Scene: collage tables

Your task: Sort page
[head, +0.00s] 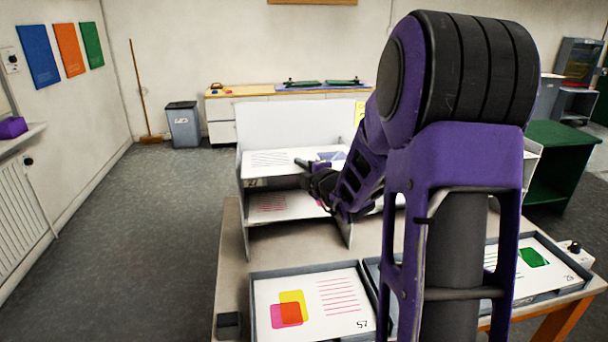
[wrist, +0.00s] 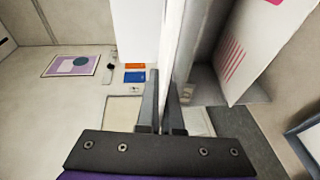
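A white page (head: 270,158) with black lines and a blue patch lies level at the upper shelf of a white rack (head: 245,215). My gripper (head: 303,165) is at its front edge, partly hidden by my wrist. In the wrist view my gripper (wrist: 162,105) has its two dark fingers close together on either side of a thin white sheet (wrist: 174,45) seen edge-on, seemingly this page. I cannot tell whether the page is lifted off the shelf. Another page (head: 270,204) with pink lines lies on the lower shelf; it also shows in the wrist view (wrist: 250,50).
A left front tray (head: 258,270) holds a page with pink and yellow squares. A right tray (head: 566,268) holds a page with a green shape. My arm hides much of the middle tray (head: 372,268). A small dark box (head: 229,325) is at the table's left edge.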

